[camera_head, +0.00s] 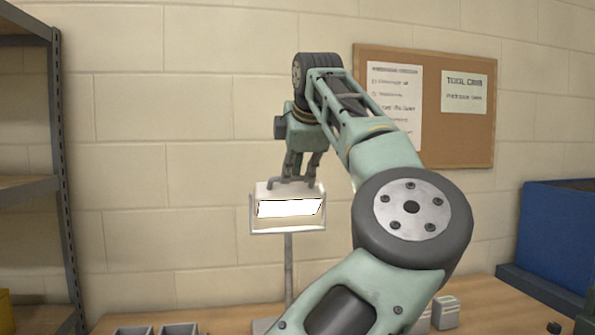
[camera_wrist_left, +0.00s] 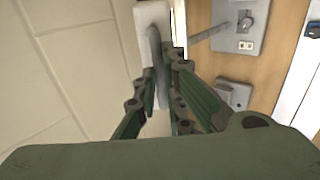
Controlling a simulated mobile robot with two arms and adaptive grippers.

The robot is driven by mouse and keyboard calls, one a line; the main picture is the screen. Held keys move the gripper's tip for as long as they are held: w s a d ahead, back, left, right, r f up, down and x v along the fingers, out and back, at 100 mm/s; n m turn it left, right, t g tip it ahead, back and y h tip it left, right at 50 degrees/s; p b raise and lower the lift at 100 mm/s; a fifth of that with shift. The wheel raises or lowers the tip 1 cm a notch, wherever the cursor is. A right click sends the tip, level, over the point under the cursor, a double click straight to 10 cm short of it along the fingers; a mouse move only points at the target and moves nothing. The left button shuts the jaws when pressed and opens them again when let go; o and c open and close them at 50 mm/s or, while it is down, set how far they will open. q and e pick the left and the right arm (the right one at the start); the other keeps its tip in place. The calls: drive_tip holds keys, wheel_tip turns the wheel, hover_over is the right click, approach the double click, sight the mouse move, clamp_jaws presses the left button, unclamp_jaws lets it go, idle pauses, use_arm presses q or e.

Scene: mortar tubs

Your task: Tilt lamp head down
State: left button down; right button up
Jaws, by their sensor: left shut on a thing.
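A lamp stands on the wooden bench, with a pale box-shaped lamp head (camera_head: 257,222) on a thin upright pole (camera_head: 289,262). Its lit white panel faces towards the head camera. My left gripper (camera_head: 292,180) comes down from above and is shut on the grey handle on top of the lamp head. In the left wrist view, the handle (camera_wrist_left: 160,72) lies between my gripper's fingers (camera_wrist_left: 165,82), with the pale head beyond. The lamp's grey base plate with a knob (camera_wrist_left: 236,27) shows there too. My right gripper is not in view.
The bench (camera_head: 490,308) has grey tubs (camera_head: 180,328) at front left and small pale boxes (camera_head: 446,312) at right. A blue bin (camera_head: 558,235) stands far right. A metal shelf (camera_head: 62,170) is at left. A cork board (camera_head: 432,145) hangs on the block wall behind.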

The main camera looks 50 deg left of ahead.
use_arm(q)
drive_tip(key=c, duration=2.1)
unclamp_jaws()
drive_tip(key=shift+f, duration=0.15)
drive_tip(key=shift+o, duration=1.3)
drive_tip(key=shift+w+a, duration=0.15)
drive_tip(key=v, duration=1.2)
